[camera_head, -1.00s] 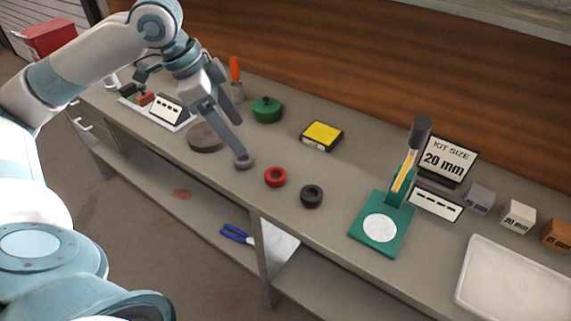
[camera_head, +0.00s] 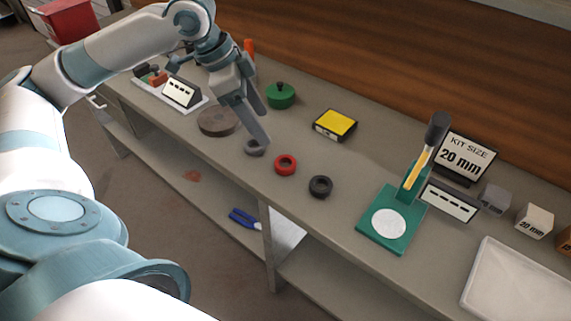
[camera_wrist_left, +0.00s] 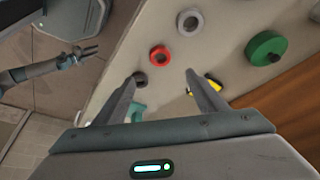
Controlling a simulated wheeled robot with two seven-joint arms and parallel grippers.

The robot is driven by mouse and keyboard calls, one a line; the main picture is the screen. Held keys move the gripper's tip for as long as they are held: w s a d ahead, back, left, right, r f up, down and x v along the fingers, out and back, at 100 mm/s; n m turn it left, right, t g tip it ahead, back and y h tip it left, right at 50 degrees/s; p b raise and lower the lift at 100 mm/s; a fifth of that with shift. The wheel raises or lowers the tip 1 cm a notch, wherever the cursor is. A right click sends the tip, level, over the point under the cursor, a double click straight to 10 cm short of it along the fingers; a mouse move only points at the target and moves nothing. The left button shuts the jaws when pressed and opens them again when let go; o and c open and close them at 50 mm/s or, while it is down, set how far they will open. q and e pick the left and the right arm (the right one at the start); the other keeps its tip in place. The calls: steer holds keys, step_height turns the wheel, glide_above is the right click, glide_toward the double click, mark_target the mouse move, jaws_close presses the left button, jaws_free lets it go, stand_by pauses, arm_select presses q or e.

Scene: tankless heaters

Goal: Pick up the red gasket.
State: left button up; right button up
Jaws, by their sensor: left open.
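The red gasket (camera_head: 285,164) is a small ring lying flat on the grey bench, between a grey gasket (camera_head: 254,147) and a black gasket (camera_head: 321,186). My left gripper (camera_head: 258,128) is open and empty above the bench; in the head view its tip overlaps the grey gasket's upper edge, left of the red one. In the left wrist view, the red gasket (camera_wrist_left: 160,54) shows whole, ahead of and between my two spread fingers (camera_wrist_left: 161,82). The gripper does not touch it. My right gripper (camera_wrist_left: 82,53) shows small at the left of the wrist view.
A brown disc (camera_head: 217,121), a green lidded part (camera_head: 280,95) and a yellow-topped box (camera_head: 335,125) stand around the gaskets. A green press stand (camera_head: 391,224), a kit-size sign (camera_head: 466,153) and a white tray (camera_head: 517,283) are at the right.

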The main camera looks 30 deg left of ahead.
arm_select(q)
glide_toward(285, 162)
steer(key=shift+x, duration=0.9)
steer(key=shift+w+d+f, duration=0.2)
steer(key=shift+d+f, duration=0.15)
steer(key=shift+f, duration=0.15)
steer(key=shift+f, duration=0.1)
arm_select(e)
steer(key=shift+w+r, duration=0.1)
steer(key=shift+w, duration=0.05)
arm_select(q)
steer(key=shift+d+f, duration=0.1)
steer(key=shift+f, duration=0.2)
steer(key=x, duration=0.3)
steer(key=shift+p, duration=0.35)
steer(key=shift+w+f, duration=0.15)
steer(key=shift+f, duration=0.55)
arm_select(e)
steer(key=shift+w+a+r+t, duration=0.15)
steer(key=shift+a+r+t, duration=0.15)
steer(key=shift+a+t, duration=0.15)
steer(key=shift+w, duration=0.25)
